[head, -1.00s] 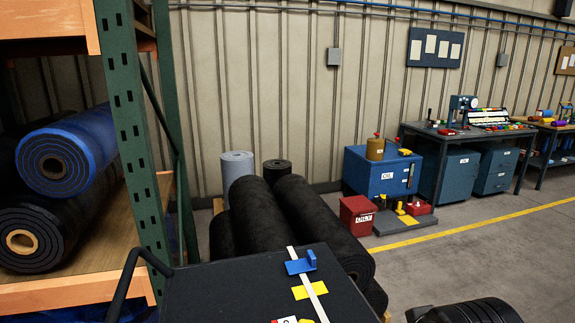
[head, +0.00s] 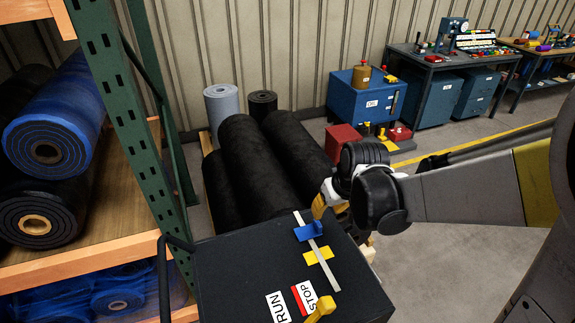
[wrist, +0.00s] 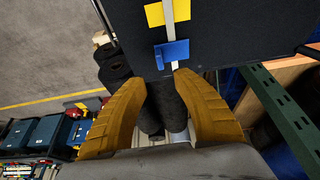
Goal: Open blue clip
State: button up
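The blue clip (head: 310,231) sits on a white strip (head: 322,262) on the dark cart top, at its far edge. It also shows in the wrist view (wrist: 172,54), ahead of and between my fingertips. My gripper (wrist: 155,80) is open, its two yellow fingers spread apart with nothing between them. In the head view my gripper is beyond the cart's far edge, partly hidden by my arm. The fingers look apart from the clip, though the exact distance is hard to tell.
A yellow plate (head: 318,255) lies on the strip beside the clip. RUN (head: 278,307) and STOP (head: 304,297) labels are on the cart top (head: 230,265). Black rolls (head: 262,165) lie behind the cart. A green rack post (head: 125,120) stands left.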

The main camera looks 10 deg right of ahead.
aim_at(318, 223)
jog(key=b+x, duration=0.2)
jog(key=x, duration=0.9)
jog(key=shift+b, duration=0.35)
jog(key=shift+s, duration=0.1)
grip_shut()
